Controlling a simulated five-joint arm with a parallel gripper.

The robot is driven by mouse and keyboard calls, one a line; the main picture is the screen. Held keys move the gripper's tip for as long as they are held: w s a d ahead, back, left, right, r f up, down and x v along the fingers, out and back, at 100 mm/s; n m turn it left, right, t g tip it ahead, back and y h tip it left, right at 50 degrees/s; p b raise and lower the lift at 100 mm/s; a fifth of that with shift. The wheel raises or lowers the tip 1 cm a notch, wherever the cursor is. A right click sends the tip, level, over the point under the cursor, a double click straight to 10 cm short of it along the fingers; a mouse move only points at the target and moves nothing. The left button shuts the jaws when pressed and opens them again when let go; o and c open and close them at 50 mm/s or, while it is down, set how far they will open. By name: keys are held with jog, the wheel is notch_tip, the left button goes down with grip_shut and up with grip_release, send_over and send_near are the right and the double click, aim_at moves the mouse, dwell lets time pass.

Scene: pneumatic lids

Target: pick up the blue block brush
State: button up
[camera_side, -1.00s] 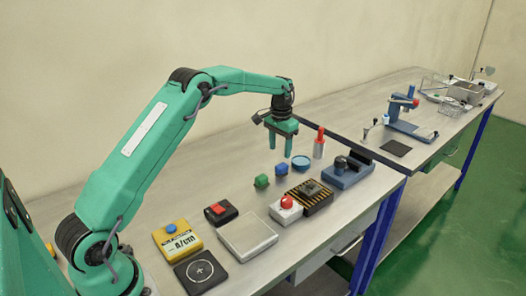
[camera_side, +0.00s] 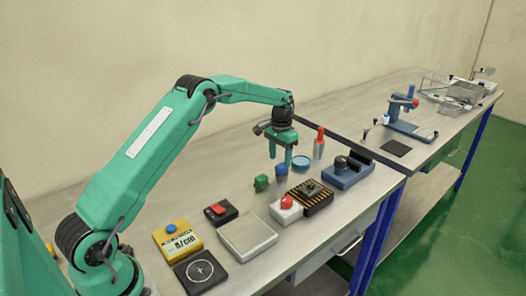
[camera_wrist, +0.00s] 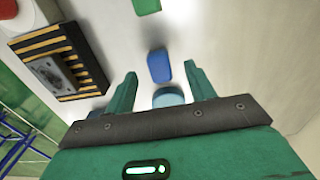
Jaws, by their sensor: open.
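A small blue block (camera_side: 281,170), which I take for the blue block brush, stands on the bench; no bristles can be made out. It also shows in the wrist view (camera_wrist: 159,66), near the line between the fingertips. My gripper (camera_side: 280,157) is open and empty, pointing down with its fingertips close to the block's top. In the wrist view the two fingers (camera_wrist: 160,72) stand apart, one on each side of the block. The side view does not show clearly whether the fingers touch it.
A green block (camera_side: 261,183) stands close left of the blue one. A round blue dish (camera_side: 302,162), a red-topped cylinder (camera_side: 319,143), a black-and-yellow striped box (camera_side: 311,197) and a white box with a red button (camera_side: 286,209) are also near. Bare bench lies behind.

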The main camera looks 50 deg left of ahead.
aim_at(280, 166)
jog(key=shift+w+d+f, duration=0.1)
jog(key=shift+f, duration=2.2)
jog(key=c, duration=1.1)
jog(key=shift+o, duration=0.2)
jog(key=shift+r, duration=0.2)
jog(key=shift+r, duration=0.55)
jog(key=r, duration=0.3)
jog(key=shift+d, duration=0.2)
jog(key=s+d+r, duration=0.3)
jog(key=d+r, duration=0.3)
jog(key=d, duration=0.4)
jog(key=shift+s+d+r, duration=0.25)
jog(key=shift+d+r, duration=0.05)
jog(key=shift+d, duration=0.1)
